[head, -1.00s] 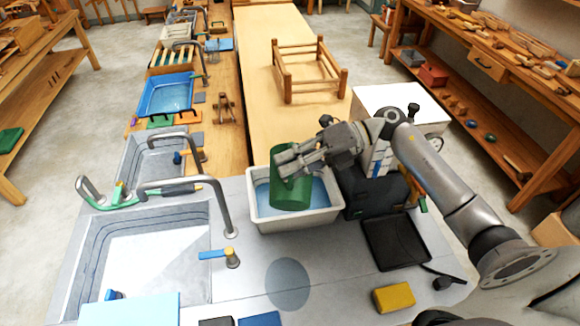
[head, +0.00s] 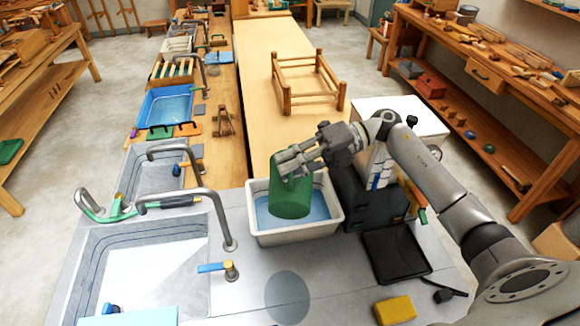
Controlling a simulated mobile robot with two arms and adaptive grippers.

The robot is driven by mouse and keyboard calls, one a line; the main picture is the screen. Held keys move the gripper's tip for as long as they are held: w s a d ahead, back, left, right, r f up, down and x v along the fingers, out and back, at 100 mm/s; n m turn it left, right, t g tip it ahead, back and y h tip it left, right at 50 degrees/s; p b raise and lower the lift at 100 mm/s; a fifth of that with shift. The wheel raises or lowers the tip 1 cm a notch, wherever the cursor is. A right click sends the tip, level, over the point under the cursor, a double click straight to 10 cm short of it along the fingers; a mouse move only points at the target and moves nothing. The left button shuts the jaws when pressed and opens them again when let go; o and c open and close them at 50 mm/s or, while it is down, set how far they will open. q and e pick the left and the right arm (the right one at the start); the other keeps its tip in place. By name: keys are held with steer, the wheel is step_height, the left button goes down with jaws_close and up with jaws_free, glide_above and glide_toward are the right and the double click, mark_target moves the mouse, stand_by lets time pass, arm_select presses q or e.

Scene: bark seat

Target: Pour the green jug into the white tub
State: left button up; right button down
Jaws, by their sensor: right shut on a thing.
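The green jug (head: 290,196) is held over the white tub (head: 337,213) in the head view. My right gripper (head: 294,163) is shut on the jug's upper part. The jug is close to upright with a slight lean, and its lower end is over the tub's opening. Blue liquid or a blue floor (head: 318,207) shows inside the tub around the jug. I cannot tell whether the jug touches it. No stream from the jug is visible. The gripper hides part of the jug's top. My left gripper is not in view.
A sink (head: 90,262) with grey taps lies left of the tub. A dark box (head: 368,204) stands close on the tub's right, with a black tray (head: 395,252) in front of it. A yellow block (head: 395,310) lies near the front. The counter before the tub is clear.

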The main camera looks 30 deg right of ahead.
steer(key=shift+s+a+f+b, duration=0.1)
steer(key=shift+s+f+b, duration=0.05)
steer(key=shift+f+b, duration=0.3)
steer(key=s+a+f+n+t+h+b, duration=0.2)
steer(key=s+f+n+b, duration=0.3)
steer(key=b, duration=0.6)
steer(key=shift+s+a+f+t+h, duration=0.3)
steer(key=shift+s+a+f, duration=0.15)
steer(key=shift+a+f, duration=0.15)
step_height(320, 180, down, 9)
steer(key=n+t+h+b, duration=0.2)
steer(key=n+t+b, duration=0.2)
steer(key=b, duration=1.5)
steer(key=shift+w+d+n, duration=0.15)
steer(key=shift+w+n, duration=0.1)
steer(key=shift+n, duration=0.45)
steer(key=shift+r, duration=0.15)
